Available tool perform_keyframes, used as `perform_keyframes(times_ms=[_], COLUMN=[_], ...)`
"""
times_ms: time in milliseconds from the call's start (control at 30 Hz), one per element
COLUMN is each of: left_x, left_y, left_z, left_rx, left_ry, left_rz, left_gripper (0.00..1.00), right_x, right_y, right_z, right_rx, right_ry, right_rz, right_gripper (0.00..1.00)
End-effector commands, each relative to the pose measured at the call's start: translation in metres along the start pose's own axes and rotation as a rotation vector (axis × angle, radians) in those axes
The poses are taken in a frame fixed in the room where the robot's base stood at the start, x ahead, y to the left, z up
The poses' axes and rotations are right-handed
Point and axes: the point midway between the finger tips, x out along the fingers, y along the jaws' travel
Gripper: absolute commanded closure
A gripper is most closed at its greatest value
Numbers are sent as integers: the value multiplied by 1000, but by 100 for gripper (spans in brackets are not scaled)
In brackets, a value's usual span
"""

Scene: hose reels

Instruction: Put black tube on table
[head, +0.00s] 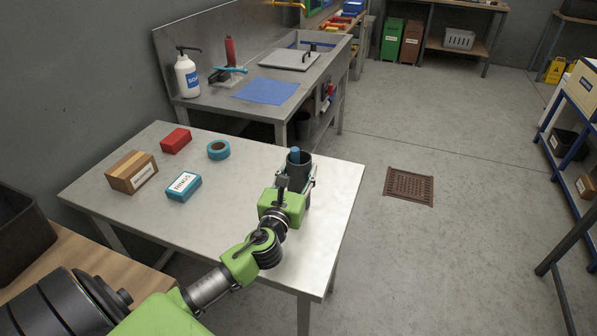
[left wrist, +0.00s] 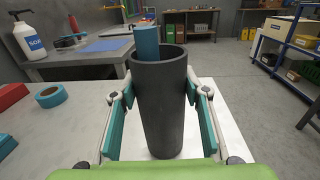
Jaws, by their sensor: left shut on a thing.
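The black tube (head: 299,174) is upright at the right part of the light grey table (head: 230,240). It is a dark, open-topped cylinder, and a blue cylinder (head: 295,154) sticks out of its top. My left gripper (head: 297,186) is shut on the tube from the near side. In the left wrist view the tube (left wrist: 160,105) fills the middle, between the two teal finger pads, with the blue cylinder (left wrist: 146,42) rising from its rim. The tube's base is over the table top; I cannot tell whether it touches. My right gripper is not in view.
On the table lie a cardboard box (head: 132,172), a red box (head: 175,140), a blue box (head: 184,187) and a teal tape roll (head: 218,149). A steel sink bench (head: 255,75) stands behind with a soap bottle (head: 187,76). The table's front middle is clear.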

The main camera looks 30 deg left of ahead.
Motion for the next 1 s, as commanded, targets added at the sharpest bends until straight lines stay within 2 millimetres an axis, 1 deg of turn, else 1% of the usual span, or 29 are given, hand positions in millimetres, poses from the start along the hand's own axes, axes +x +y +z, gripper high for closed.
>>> perform_keyframes(times_ms=[100,233,267,300,333,633,733,867,1000], left_x=[0,0,0,0,0,0,0,-16,-44], left_y=[0,0,0,0,0,0,0,0,0], left_z=[2,-2,-3,-2,-2,-1,4,0,0], left_rx=[0,1,1,1,1,0,-1,0,1], left_ry=[-3,-3,-1,-1,-1,-1,-1,3,4], left_rz=[0,0,0,0,0,0,0,-1,0], left_gripper=[96,96,55,45,41,41,41,41,41], right_x=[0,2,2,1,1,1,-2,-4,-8], right_y=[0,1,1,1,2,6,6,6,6], right_z=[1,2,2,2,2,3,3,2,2], right_rx=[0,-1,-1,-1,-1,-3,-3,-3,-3], right_ry=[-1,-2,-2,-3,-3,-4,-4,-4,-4], right_rz=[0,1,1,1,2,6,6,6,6], right_gripper=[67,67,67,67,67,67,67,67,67])
